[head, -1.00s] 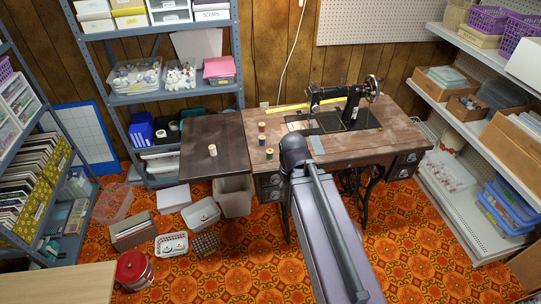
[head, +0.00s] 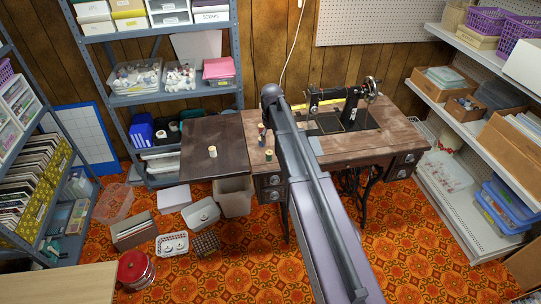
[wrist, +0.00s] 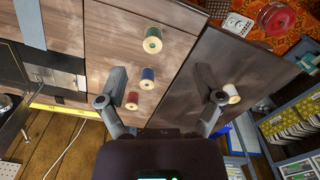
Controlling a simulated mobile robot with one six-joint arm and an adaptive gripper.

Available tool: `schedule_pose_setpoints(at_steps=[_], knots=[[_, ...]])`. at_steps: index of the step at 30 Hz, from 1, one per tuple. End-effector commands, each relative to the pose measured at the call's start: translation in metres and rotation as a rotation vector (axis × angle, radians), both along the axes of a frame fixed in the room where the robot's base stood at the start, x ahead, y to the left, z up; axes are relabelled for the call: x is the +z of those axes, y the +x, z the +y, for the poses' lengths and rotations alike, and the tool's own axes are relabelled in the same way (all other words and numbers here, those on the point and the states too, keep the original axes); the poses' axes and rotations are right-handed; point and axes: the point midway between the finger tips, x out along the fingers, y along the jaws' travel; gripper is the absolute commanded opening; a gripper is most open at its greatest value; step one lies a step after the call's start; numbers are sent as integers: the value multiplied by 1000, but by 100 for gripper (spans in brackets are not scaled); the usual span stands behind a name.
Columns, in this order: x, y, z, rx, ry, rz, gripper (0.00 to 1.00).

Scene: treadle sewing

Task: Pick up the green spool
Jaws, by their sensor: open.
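The green spool (wrist: 152,40) stands on the wooden sewing table in the wrist view, with its pale top toward the camera. It also shows in the head view (head: 269,155), nearest the table's front edge of three spools. My gripper (wrist: 160,70) is open and empty, with its fingers spread wide. In the wrist picture the green spool is above the fingertips, outside the gap. A blue spool (wrist: 147,76) and a red spool (wrist: 132,100) appear between the fingers. In the head view my arm hides the gripper.
A white spool (wrist: 232,93) stands on the dark side leaf (head: 205,165), just beyond the right finger in the wrist view. The sewing machine (head: 345,98) is right of my arm, with a yellow tape measure (wrist: 62,111) along the table's back. Shelves flank the table.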

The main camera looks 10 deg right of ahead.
Motion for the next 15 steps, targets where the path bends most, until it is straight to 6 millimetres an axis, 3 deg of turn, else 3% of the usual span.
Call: schedule_pose_setpoints(at_steps=[1,4,15], knots=[[2,18,0,17,0,0,85],[3,32,-1,44,0,0,85],[3,37,-1,61,0,0,85]])
